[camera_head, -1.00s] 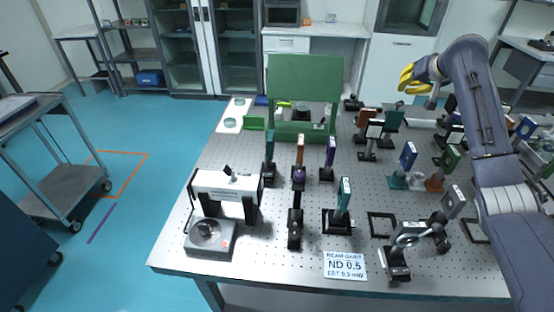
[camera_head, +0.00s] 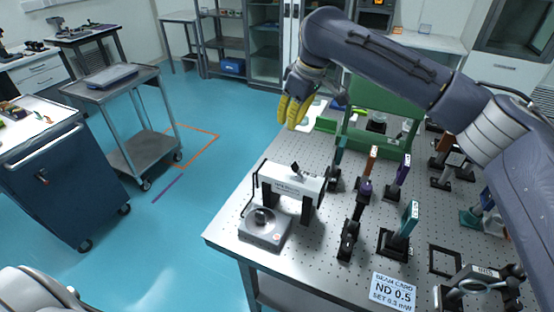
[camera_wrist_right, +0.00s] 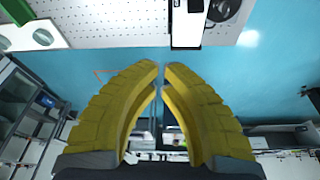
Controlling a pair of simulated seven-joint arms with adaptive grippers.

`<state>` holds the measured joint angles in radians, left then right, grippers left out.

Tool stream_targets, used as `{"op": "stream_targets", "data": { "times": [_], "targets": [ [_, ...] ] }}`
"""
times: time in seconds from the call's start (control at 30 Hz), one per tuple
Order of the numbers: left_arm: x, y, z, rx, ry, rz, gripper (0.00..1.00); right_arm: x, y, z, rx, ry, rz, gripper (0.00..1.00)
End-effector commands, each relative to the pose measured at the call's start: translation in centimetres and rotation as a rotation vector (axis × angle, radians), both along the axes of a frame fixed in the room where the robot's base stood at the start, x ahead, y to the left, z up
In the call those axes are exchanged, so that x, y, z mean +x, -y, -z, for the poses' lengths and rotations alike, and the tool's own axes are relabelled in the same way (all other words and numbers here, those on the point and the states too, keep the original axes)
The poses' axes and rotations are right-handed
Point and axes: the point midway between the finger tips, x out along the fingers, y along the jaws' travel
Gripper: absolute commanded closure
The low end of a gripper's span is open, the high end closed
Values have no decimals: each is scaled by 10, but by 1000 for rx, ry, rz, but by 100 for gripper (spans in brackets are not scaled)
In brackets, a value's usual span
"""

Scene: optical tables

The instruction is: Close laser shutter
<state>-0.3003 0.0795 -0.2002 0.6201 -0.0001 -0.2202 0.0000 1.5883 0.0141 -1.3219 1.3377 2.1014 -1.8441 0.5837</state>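A white laser housing (camera_head: 290,182) on dark legs stands near the left edge of the optical table, with a small black lever (camera_head: 295,167) on top. I take this lever for the shutter, but its setting is too small to tell. A grey box with a round dark knob (camera_head: 263,216) sits in front of the housing. My right gripper (camera_head: 291,126), with yellow fingers, hangs beyond and above the housing, apart from it and empty. Its fingertips (camera_wrist_right: 161,65) nearly meet in the wrist view, where the housing (camera_wrist_right: 187,28) shows at the top. My left gripper is out of view.
Several optics on posts (camera_head: 403,228) stand right of the housing. A green panel (camera_head: 385,100) stands behind, partly hidden by my right arm. A card (camera_head: 393,291) lies at the front edge. The floor left of the table is open, up to a cart (camera_head: 118,78).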

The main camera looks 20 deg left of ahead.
Motion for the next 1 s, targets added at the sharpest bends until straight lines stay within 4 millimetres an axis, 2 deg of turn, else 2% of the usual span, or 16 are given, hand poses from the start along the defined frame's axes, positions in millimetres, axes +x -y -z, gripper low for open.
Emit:
{"op": "stream_targets", "data": {
  "times": [0.1,0.3,0.8,1.0],
  "targets": [
    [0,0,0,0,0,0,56,-21,-10,9,-67,-15,-71,100],
    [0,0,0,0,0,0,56,-39,-15,18,-127,-32,-129,100],
    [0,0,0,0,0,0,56,-43,-16,22,-140,-37,-141,100],
    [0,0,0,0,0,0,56,-43,-18,37,-140,-40,-142,100]
  ]
}}
